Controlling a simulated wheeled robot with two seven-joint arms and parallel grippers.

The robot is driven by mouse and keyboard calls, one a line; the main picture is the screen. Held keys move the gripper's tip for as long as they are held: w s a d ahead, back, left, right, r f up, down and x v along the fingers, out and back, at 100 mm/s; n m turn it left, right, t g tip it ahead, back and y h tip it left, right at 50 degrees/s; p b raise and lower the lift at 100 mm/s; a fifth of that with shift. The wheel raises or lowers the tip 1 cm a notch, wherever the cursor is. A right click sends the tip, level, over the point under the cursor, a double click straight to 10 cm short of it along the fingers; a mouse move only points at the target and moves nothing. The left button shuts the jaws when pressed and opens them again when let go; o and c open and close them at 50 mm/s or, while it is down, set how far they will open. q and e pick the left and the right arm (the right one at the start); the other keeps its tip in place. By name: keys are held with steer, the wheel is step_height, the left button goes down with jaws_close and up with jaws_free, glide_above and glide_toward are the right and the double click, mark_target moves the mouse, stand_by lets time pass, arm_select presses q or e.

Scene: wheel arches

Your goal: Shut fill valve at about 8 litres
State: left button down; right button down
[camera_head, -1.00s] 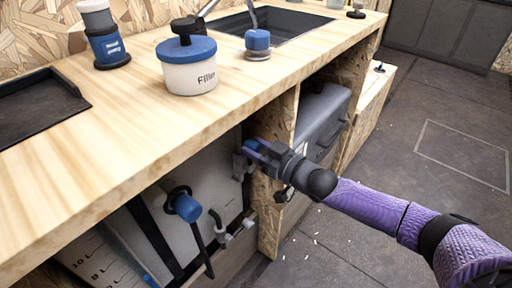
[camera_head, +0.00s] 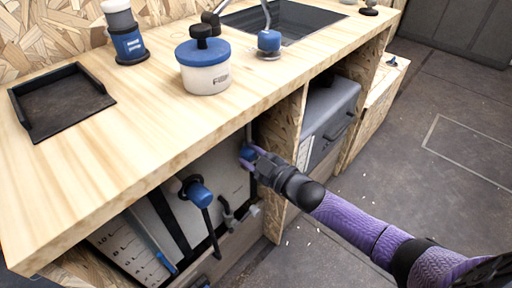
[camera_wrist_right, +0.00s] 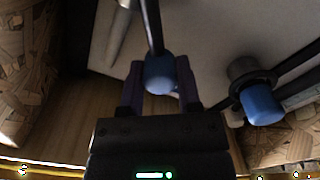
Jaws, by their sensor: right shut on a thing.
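A white water tank (camera_head: 223,165) stands under the worktop, with litre marks on its front (camera_head: 128,250) at lower left. A blue strip shows beside the marks, but I cannot read the level. My right gripper (camera_head: 249,155) reaches in under the counter edge and is shut on a blue knob (camera_head: 245,152). In the right wrist view the same knob (camera_wrist_right: 160,74) sits between the fingers of the gripper (camera_wrist_right: 160,88), on a dark stem. A second blue cap (camera_head: 201,197) on the tank is apart from the gripper; it also shows in the wrist view (camera_wrist_right: 262,104). My left gripper is out of view.
The wooden worktop (camera_head: 110,155) overhangs the tank. A grey case (camera_head: 328,108) sits right of the gripper. Floor at right is clear.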

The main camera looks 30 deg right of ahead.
steer(key=shift+s+a+f+n, duration=0.15)
steer(key=shift+a+f+n, duration=0.2)
steer(key=shift+n, duration=0.25)
steer(key=shift+f+n, duration=0.1)
steer(key=shift+n, duration=0.2)
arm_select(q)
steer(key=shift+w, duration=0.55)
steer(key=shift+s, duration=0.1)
arm_select(e)
steer(key=shift+c, duration=1.5)
jaws_free()
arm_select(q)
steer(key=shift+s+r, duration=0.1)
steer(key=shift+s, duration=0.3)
